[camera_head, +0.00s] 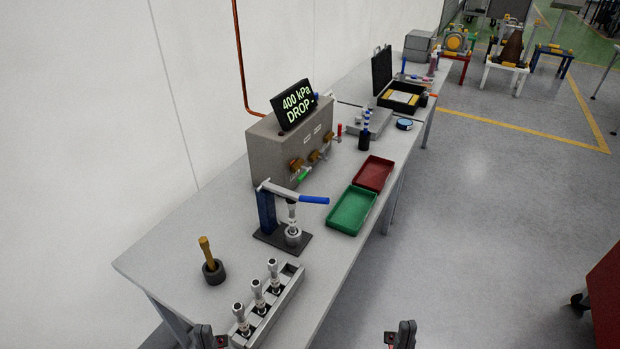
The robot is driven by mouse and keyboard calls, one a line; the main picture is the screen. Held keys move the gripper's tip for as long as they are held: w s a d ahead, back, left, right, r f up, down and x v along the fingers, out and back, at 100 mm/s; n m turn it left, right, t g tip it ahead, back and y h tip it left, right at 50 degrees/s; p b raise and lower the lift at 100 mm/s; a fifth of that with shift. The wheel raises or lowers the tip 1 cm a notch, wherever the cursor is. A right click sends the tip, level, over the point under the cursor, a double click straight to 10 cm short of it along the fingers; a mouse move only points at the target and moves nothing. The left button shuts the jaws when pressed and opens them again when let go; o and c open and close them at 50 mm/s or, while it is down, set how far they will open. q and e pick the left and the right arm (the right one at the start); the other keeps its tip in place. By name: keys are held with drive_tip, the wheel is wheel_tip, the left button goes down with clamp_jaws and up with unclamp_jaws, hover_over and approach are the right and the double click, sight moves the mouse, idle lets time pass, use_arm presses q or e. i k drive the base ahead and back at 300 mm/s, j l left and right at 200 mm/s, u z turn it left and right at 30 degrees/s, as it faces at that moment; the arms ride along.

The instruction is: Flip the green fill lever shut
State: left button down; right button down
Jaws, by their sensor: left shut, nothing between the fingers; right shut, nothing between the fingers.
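The green fill lever (305,174) is a small bright green handle low on the front of a grey test box (280,140). It sticks out by the leftmost brass fitting (296,164); its exact turn is too small to tell. A display (295,104) on the box reads "400 kPa DROP". My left gripper (207,337) is shut and empty at the bottom edge, by the near end of the bench. My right gripper (402,336) is shut and empty at the bottom edge, over the floor right of the bench. Both are far from the lever.
A press with a blue handle (314,200) stands in front of the box. Green (337,230) and red (361,187) trays lie to its right. A rack (288,300) of metal parts and a wooden-handled tool (205,250) are nearer. A red-tipped lever (339,131) is farther along the box.

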sight(304, 173)
drive_tip(key=i+l+z, duration=0.15)
drive_tip(key=l+z, duration=0.15)
drive_tip(key=i+l+z, duration=0.25)
drive_tip(key=l, duration=0.15)
drive_tip(key=i+l+z, duration=0.15)
drive_tip(key=l+z, duration=0.15)
